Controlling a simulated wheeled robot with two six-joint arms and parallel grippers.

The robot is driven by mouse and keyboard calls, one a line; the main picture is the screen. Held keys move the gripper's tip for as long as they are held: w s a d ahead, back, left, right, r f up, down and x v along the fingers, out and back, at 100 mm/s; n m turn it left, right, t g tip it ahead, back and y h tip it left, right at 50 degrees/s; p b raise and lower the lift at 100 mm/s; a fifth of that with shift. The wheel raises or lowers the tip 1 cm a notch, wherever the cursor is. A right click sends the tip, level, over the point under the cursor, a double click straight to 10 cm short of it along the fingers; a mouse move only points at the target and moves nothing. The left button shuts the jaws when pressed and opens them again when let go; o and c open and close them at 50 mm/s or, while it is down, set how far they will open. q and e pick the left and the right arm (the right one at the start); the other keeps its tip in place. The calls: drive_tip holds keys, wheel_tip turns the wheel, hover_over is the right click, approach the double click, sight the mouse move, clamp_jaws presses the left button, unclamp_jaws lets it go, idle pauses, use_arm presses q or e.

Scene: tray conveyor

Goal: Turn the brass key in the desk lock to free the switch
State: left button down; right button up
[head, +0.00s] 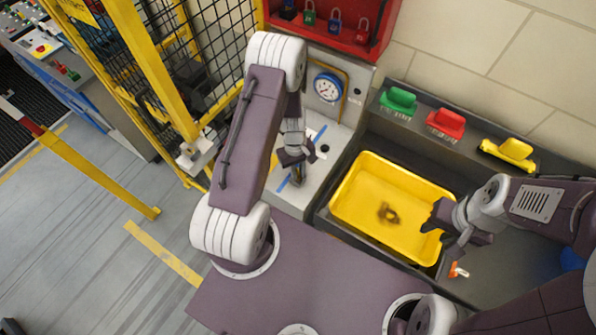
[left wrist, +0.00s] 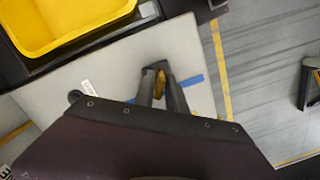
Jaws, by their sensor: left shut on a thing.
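My left gripper (head: 297,172) is over the light grey desk panel (head: 330,160), below the round blue gauge. In the left wrist view its two fingers (left wrist: 161,88) are shut on the brass key (left wrist: 160,82), a small yellow-brown piece showing between them. The lock under the key is hidden by the fingers, so I cannot tell how far the key is turned. A black round knob (head: 325,148) stands on the panel right of the gripper; I cannot tell whether it is the switch. My right gripper (head: 440,225) is open and empty at the right rim of the yellow tray.
The yellow tray (head: 350,210) holds a small brown thing (head: 388,213). Green (head: 398,101), red (head: 446,122) and yellow (head: 510,151) holders line the back ledge. A red padlock box (head: 385,25) hangs above the gauge (head: 328,88). A yellow mesh fence (head: 170,90) stands left.

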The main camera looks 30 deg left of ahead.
use_arm(q)
drive_tip(key=shift+m, duration=1.2)
drive_tip(key=m, duration=0.4)
drive_tip(key=shift+g+y, duration=0.3)
drive_tip(key=shift+y, duration=0.1)
drive_tip(key=m, duration=0.5)
drive_tip(key=shift+a+y+b, duration=0.1)
drive_tip(key=shift+y+b, duration=0.2)
drive_tip(key=c, duration=1.3)
unclamp_jaws()
